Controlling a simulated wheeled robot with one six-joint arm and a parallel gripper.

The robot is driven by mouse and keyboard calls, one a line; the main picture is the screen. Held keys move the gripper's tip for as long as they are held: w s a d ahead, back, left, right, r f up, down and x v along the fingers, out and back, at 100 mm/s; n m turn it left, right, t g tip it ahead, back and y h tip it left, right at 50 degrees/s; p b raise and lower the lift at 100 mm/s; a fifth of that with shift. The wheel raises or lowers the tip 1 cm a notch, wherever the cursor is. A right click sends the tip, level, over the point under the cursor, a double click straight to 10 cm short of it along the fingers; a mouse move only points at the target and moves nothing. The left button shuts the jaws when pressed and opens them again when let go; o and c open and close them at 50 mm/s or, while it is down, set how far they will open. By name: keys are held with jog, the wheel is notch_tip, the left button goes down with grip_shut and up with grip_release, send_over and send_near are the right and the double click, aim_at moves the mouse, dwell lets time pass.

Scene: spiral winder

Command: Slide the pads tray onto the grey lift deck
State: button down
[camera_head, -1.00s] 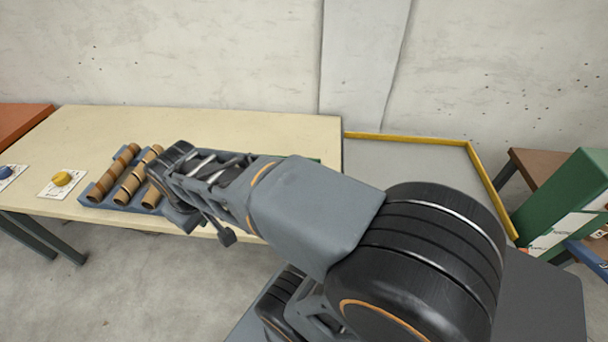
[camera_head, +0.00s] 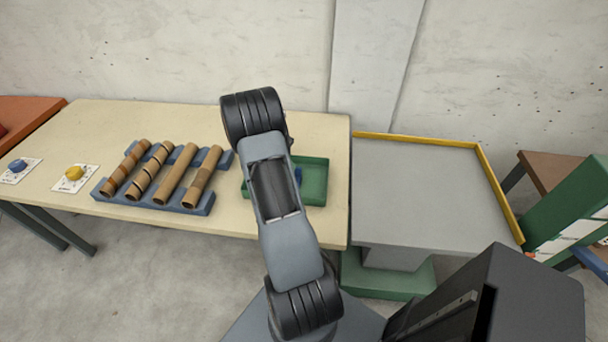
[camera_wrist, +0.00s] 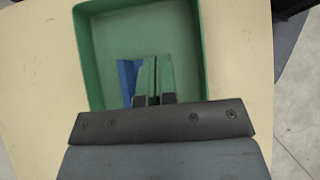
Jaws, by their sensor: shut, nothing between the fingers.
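The pads tray is a green, open, shallow tray (camera_head: 316,182) near the right end of the cream table, partly hidden by my arm in the head view. In the wrist view the tray (camera_wrist: 200,50) lies below my gripper, with a blue piece (camera_wrist: 127,80) in it beside the fingers. My gripper (camera_wrist: 155,68) is shut and empty, its fingertips together over the tray's inside; whether they touch it I cannot tell. The head view hides the fingers behind my arm. The grey lift deck (camera_head: 425,185) stands bare, right of the table's end.
A yellow rim (camera_head: 500,190) edges the deck's back and right side; its side towards the table has none. A blue rack (camera_head: 185,207) of several cardboard tubes sits left of the tray on the table (camera_head: 300,130). A green box (camera_head: 575,205) stands at far right.

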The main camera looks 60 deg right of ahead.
jog(key=p, duration=0.1)
send_near(319, 194)
jog(key=s, duration=0.1)
jog(key=s+d+f, duration=0.1)
jog(key=shift+s+d, duration=0.1)
jog(key=shift+s, duration=0.2)
jog(key=s, duration=0.1)
jog(key=s+d+p, duration=0.1)
jog(key=shift+s+d, duration=0.2)
jog(key=shift+s, duration=0.1)
jog(key=shift+s+d+f, duration=0.1)
jog(key=shift+s+d, duration=0.15)
jog(key=shift+s, duration=0.2)
